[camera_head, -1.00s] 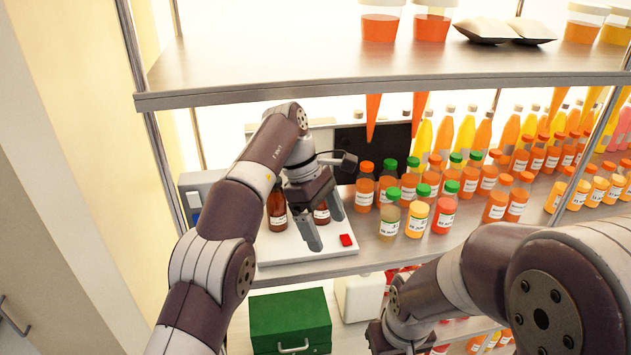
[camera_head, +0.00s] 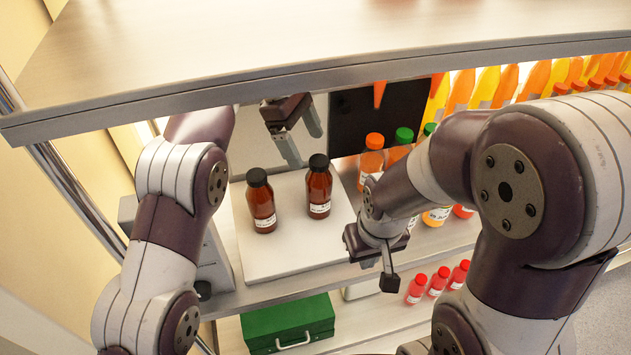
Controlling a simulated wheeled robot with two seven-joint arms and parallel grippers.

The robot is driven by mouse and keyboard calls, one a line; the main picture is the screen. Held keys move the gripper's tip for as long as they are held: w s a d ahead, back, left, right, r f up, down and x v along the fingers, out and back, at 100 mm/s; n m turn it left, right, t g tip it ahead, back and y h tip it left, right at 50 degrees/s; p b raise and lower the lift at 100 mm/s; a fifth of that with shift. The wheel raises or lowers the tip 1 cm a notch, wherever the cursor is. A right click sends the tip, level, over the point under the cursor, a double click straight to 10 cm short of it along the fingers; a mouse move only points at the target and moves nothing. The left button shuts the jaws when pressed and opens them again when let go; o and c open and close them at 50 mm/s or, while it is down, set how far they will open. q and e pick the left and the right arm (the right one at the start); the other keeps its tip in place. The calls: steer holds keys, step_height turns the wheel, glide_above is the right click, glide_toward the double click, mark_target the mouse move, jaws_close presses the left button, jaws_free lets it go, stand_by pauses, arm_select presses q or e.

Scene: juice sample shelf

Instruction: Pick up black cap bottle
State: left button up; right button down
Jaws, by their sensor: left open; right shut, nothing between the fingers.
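Two brown bottles with black caps stand upright on a white platform (camera_head: 288,258) on the middle shelf. One is the left bottle (camera_head: 261,202); the other is the right bottle (camera_head: 319,188). Both have white labels and stand apart. My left gripper (camera_head: 304,146) is open and empty, with its fingers hanging down behind and above the bottles, near the underside of the upper shelf.
The upper shelf (camera_head: 300,50) overhangs the bottles. A dark panel (camera_head: 380,112) stands behind. Orange-capped (camera_head: 371,158) and green-capped (camera_head: 400,147) juice bottles crowd the right. Below are a green case (camera_head: 289,326) and small red bottles (camera_head: 417,289). The platform's front is clear.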

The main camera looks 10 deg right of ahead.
mark_target(313, 161)
arm_select(q)
steer(key=s+f, duration=0.1)
steer(key=s+d+f, duration=0.1)
steer(key=shift+f+p, duration=0.3)
steer(key=shift+f, duration=0.05)
steer(key=f+p, duration=0.3)
steer(key=shift+w+d+f, duration=0.2)
steer(key=shift+d, duration=0.2)
steer(key=p+x, duration=0.1)
steer(key=x, duration=0.1)
steer(key=shift+f, duration=0.35)
steer(key=shift+s+d+f, duration=0.1)
steer(key=shift+s, duration=0.2)
steer(key=shift+w, duration=0.2)
steer(key=c, duration=1.3)
arm_select(e)
step_height(313, 161, up, 4)
steer(key=shift+s+r, duration=0.1)
steer(key=shift+r, duration=0.05)
